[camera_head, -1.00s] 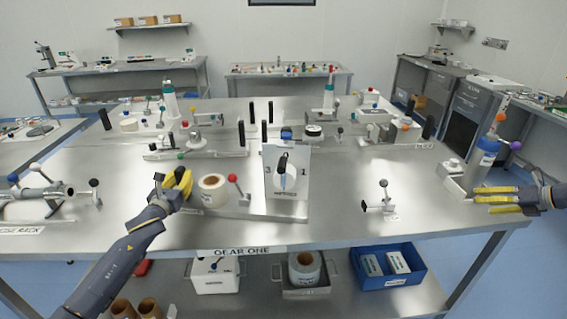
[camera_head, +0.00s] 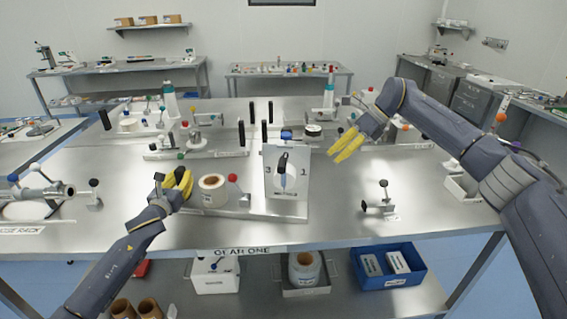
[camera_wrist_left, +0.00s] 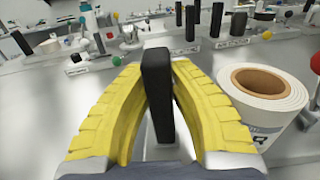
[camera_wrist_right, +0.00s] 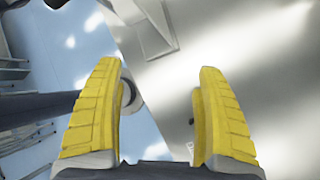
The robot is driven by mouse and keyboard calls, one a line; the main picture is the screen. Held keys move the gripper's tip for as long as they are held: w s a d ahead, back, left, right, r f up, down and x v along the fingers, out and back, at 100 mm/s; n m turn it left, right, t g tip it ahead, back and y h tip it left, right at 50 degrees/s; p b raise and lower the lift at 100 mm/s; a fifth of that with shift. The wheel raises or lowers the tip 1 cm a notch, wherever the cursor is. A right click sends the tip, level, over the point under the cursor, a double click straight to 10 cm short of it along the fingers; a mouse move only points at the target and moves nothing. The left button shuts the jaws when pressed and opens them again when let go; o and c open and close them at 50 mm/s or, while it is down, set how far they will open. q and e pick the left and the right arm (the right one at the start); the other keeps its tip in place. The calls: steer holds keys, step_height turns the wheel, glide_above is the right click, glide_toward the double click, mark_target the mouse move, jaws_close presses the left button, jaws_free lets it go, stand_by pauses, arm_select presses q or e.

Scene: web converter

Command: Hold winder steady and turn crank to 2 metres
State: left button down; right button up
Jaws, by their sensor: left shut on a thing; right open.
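The winder on the near part of the table has a base plate (camera_head: 255,212), a white roll (camera_head: 213,190), a red-knobbed lever (camera_head: 233,180) and an upright dial panel (camera_head: 287,196) marked 3 and 1. My left gripper (camera_head: 181,182) is shut on the upright black handle (camera_wrist_left: 157,95) at the winder's left end. The roll (camera_wrist_left: 262,92) is beside it in the left wrist view. My right gripper (camera_head: 340,152) is open and empty, above the table and right of the panel. Its fingers (camera_wrist_right: 160,90) are apart with bare steel and floor beyond them. I cannot tell whether the red-knobbed lever is the crank.
A small black-knobbed fitting (camera_head: 381,206) stands right of the winder. Similar rigs with knobs and black handles (camera_head: 241,133) fill the table's back. A blue bin (camera_head: 388,280) is on the lower shelf. Bare steel (camera_head: 335,200) lies right of the panel.

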mark_target(285, 162)
steer(key=s+a+r+n+h, duration=0.3)
steer(key=s+a+r+h, duration=0.1)
steer(key=a+r, duration=0.35)
steer(key=s+a+r+n+h, duration=0.35)
steer(key=a+r, duration=0.25)
steer(key=a, duration=0.3)
steer(key=shift+m, duration=0.45)
step_height(285, 162, down, 12)
steer(key=shift+a+r, duration=0.1)
steer(key=shift+a, duration=0.05)
steer(key=shift+c, duration=0.2)
steer(key=c, duration=1.5)
steer(key=shift+s, duration=0.1)
